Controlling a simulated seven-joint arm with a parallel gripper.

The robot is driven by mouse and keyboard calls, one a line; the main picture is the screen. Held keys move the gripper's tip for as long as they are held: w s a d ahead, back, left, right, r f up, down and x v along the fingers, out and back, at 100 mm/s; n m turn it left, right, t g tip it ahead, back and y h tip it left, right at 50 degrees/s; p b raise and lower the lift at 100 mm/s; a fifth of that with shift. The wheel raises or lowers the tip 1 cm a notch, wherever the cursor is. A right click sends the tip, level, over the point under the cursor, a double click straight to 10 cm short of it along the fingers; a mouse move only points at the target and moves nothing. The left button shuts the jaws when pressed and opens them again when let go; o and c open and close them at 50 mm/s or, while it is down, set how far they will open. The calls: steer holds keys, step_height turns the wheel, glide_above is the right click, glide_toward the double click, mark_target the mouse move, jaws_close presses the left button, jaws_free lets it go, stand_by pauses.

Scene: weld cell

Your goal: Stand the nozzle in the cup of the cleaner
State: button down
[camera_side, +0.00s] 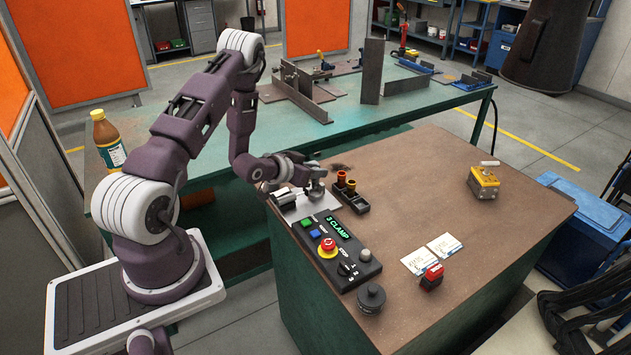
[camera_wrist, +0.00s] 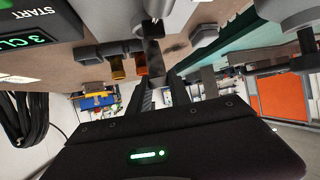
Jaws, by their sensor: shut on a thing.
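In the wrist view the fingers (camera_wrist: 153,40) reach up to grey metal parts (camera_wrist: 172,14). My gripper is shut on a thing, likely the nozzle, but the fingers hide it. I cannot tell whether it is in the cup or above it.
A control box (camera_side: 336,250) with a red button is in front. The bench middle is clear.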

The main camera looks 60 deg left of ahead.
steer(key=shift+f, duration=1.35)
steer(key=shift+f, duration=0.15)
steer(key=c, duration=1.2)
jaws_free()
